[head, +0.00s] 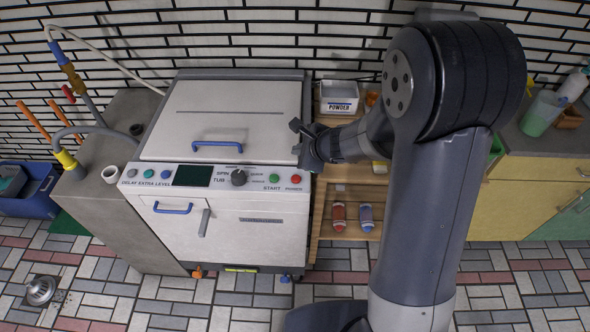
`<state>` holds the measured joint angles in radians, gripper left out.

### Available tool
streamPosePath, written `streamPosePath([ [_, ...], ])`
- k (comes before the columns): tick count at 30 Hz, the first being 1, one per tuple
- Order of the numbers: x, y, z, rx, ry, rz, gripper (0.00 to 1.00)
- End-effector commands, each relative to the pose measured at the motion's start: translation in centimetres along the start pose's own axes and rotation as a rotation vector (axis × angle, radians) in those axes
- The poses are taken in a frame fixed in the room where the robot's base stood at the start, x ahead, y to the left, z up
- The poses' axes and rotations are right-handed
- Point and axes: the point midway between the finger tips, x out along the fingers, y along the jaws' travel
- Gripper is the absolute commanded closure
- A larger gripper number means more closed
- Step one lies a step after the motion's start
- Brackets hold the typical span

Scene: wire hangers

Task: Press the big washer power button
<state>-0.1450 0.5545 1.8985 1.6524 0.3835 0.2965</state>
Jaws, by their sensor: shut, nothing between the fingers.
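The washer (232,110) is a white top-loader with a blue lid handle (217,144). Its front panel carries a red button (295,178) above the label POWER, at the panel's right end. A green button (274,178) above START sits just left of it. My gripper (298,138) is shut and empty, above the washer's right edge, a little up from the red button in the picture and apart from it. The red button is in plain view. The height of the fingers over the washer is hard to tell.
The panel also has a dark display (193,176), a knob (238,177) and several small buttons at left. A POWDER box (339,97) stands on the wooden shelf right of the washer. A grey counter (120,190) with hoses is at left.

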Motion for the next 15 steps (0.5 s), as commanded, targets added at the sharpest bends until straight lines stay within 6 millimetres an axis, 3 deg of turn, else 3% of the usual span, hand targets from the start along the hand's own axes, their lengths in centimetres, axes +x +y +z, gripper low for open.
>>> streamPosePath([
  [15, 0.7, 0.52, -0.51, 0.0, 0.0, 0.001, 1.0],
])
